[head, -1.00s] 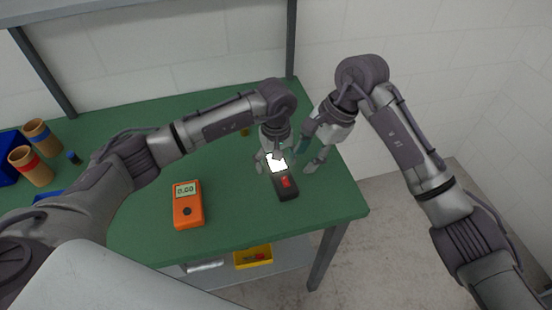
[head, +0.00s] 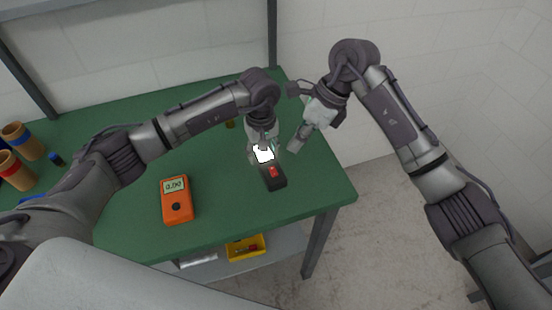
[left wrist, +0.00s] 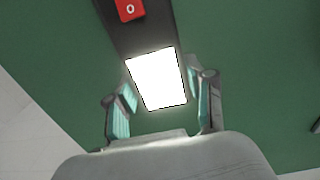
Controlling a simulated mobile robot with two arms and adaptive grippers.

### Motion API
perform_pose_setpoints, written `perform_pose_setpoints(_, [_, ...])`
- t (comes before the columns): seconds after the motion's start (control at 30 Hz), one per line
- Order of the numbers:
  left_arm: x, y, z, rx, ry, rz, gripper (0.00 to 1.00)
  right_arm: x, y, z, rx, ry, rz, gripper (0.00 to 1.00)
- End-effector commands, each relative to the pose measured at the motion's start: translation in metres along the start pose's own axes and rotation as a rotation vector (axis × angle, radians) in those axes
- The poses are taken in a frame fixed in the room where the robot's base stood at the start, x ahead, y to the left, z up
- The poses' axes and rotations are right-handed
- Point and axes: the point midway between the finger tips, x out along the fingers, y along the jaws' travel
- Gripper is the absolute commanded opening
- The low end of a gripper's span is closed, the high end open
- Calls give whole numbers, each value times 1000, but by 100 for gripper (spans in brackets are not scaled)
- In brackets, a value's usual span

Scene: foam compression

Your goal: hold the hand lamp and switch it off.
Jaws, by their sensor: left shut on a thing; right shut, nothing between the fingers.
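The hand lamp (head: 275,183) is a dark block with a bright white lit panel and a red switch (head: 273,172). It is near the right part of the green table. My left gripper (head: 263,153) is shut on the lamp at its lit end. In the left wrist view the fingers (left wrist: 160,105) stand on both sides of the glowing panel of the lamp (left wrist: 152,38). The red switch (left wrist: 130,9) there carries an "O" mark and is cut by the top edge. My right gripper (head: 297,146) is shut and empty, just right of the lamp and apart from it.
An orange meter (head: 177,204) with a display lies on the green table (head: 120,120) left of the lamp. Brown cups (head: 22,140) with coloured bands stand at the far left. A yellow bin (head: 246,247) sits on a lower shelf. The table's right edge is close to the lamp.

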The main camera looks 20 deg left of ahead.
Motion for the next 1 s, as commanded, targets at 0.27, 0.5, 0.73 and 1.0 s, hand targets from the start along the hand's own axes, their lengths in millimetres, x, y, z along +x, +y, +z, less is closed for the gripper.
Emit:
perform_pose_setpoints(0.27, [0, 0, 0, 0, 1, 1, 9, -9, -6, -4, 749, -44, 96, 0])
perform_pose_setpoints(0.5, [0, 0, 0, 0, 1, 1, 9, -20, -12, -6, 1402, -36, 208, 0])
perform_pose_setpoints(0.73, [0, 0, 0, 0, 1, 1, 9, -32, -18, -7, 1976, 18, 328, 0])
perform_pose_setpoints(1.0, [0, 0, 0, 0, 1, 1, 9, -40, -22, -7, 2345, 87, 414, 0])
